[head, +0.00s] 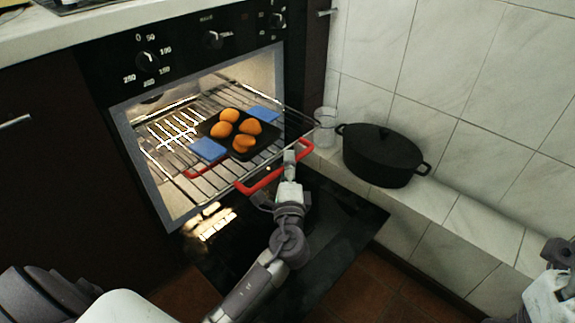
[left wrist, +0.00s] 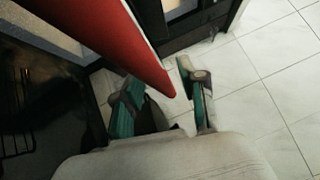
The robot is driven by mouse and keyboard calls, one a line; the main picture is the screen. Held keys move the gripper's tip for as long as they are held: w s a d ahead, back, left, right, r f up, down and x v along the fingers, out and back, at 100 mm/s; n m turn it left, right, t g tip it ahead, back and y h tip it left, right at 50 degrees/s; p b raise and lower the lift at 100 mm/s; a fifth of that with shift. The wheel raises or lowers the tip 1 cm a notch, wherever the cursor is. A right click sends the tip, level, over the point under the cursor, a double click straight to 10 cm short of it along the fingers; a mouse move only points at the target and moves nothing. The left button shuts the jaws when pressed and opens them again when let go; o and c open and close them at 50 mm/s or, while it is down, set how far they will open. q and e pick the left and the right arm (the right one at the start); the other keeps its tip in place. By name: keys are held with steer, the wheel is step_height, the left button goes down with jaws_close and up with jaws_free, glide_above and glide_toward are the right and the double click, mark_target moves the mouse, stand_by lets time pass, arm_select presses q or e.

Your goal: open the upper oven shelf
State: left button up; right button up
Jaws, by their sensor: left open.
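The oven (head: 190,95) has its door (head: 340,225) folded down. The upper shelf is a wire rack (head: 225,182) that sticks out of the oven, with a red handle (head: 262,182) along its front. A black tray (head: 262,141) with several orange-brown buns (head: 229,115) sits on it. My left gripper (head: 289,172) is at the red handle, near its middle. In the left wrist view the open fingers (left wrist: 158,92) have the red handle (left wrist: 120,40) reaching between and above them. I cannot tell whether they touch it.
Blue pads (head: 208,149) lie at both ends of the tray. Another red bar (head: 200,168) shows behind the wires. A black lidded pot (head: 383,156) and a glass jar (head: 325,127) stand on the tiled ledge (head: 425,197) to the right. A dark cabinet (head: 50,180) is at left.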

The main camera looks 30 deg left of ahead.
arm_select(q)
steer(key=v, duration=1.2)
steer(key=shift+d+r, duration=0.1)
